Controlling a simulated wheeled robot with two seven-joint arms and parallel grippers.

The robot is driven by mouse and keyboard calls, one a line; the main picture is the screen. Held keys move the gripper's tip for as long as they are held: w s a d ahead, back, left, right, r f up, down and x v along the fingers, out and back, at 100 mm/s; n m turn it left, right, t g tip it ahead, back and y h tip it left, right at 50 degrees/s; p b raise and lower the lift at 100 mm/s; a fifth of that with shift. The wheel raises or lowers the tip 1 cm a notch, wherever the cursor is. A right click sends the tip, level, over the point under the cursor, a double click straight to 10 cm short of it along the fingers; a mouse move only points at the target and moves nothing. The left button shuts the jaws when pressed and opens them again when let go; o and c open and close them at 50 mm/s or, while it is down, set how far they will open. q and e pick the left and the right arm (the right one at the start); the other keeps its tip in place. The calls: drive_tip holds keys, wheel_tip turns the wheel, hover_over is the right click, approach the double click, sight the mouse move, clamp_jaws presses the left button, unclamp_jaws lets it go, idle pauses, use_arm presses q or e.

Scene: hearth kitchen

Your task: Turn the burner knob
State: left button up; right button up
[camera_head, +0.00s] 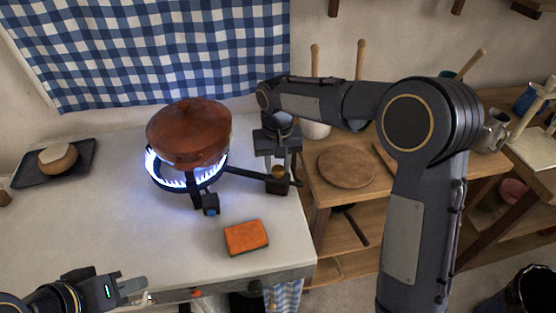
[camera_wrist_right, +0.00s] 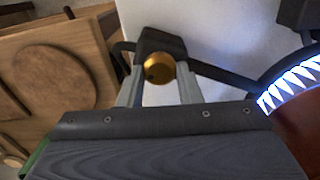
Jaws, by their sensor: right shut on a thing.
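The brass burner knob (camera_head: 278,172) sits on a black block at the right end of the burner's dark pipe, near the counter's right edge. My right gripper (camera_head: 277,168) reaches down over it from above. In the right wrist view the round brass knob (camera_wrist_right: 159,68) lies between the fingertips (camera_wrist_right: 158,75), and the fingers are shut on it. The burner (camera_head: 188,180) is lit with a ring of blue flame. A lidded copper-brown pot (camera_head: 190,132) stands on it. My left gripper (camera_head: 135,291) is at the lower left, away from the burner; its finger gap is unclear.
An orange sponge (camera_head: 246,238) lies on the white counter (camera_head: 110,215) in front of the burner. A dark tray (camera_head: 75,170) with a round loaf (camera_head: 58,158) is at the left. A wooden shelf with a round board (camera_head: 346,167) stands to the right.

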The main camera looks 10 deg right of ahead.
sight(277, 167)
drive_tip(key=n+p, duration=0.1)
drive_tip(key=n, duration=0.5)
drive_tip(key=shift+a, duration=0.1)
drive_tip(key=shift+n, duration=0.3)
idle(0.3)
drive_tip(key=o, duration=1)
drive_tip(key=shift+c, duration=0.2)
wheel_tip(277, 167, up, 8)
drive_tip(key=shift+f, duration=0.1)
